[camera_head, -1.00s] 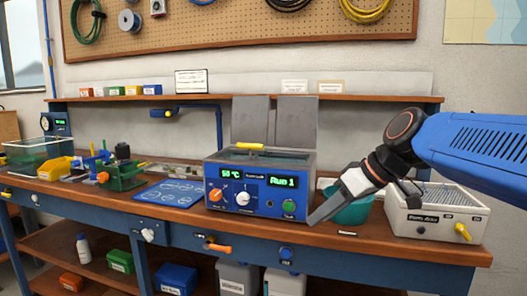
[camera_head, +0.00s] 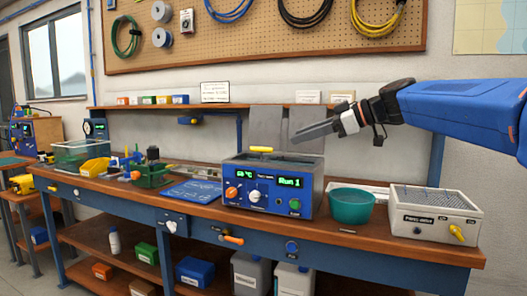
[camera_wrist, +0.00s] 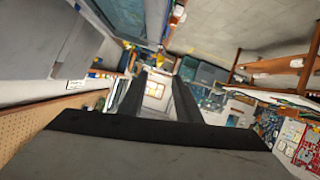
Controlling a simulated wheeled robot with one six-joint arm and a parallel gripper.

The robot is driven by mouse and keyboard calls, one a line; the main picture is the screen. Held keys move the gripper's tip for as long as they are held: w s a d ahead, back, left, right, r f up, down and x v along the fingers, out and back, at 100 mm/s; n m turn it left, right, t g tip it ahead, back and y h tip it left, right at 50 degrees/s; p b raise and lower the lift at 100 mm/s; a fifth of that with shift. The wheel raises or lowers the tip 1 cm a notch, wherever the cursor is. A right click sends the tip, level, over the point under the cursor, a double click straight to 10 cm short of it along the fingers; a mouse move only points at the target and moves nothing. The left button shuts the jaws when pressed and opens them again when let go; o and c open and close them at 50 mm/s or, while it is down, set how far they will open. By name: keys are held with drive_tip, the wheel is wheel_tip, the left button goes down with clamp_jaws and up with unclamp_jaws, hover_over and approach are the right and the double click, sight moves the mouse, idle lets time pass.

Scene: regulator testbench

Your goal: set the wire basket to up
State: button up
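The blue bath unit (camera_head: 268,190) stands mid-bench with a lit display reading "Run 1". A yellow handle (camera_head: 261,149) lies across its open top. I cannot tell for sure which part is the wire basket; the inside of the bath is mostly hidden. My gripper (camera_head: 297,136) is raised above and behind the bath's right side in the picture, pointing left, apart from everything. In the wrist view its two dark fingers (camera_wrist: 165,95) are apart with nothing between them.
A teal bowl (camera_head: 351,207) stands between the bath and the white box. Grey upright panels (camera_head: 268,128) rise behind the bath. A shelf (camera_head: 170,106) and a pegboard (camera_head: 240,35) are on the wall. A blue mat (camera_head: 190,192) lies left of the bath.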

sight(263, 149)
drive_tip(key=x, duration=1.4)
drive_tip(key=shift+f, duration=0.1)
clamp_jaws()
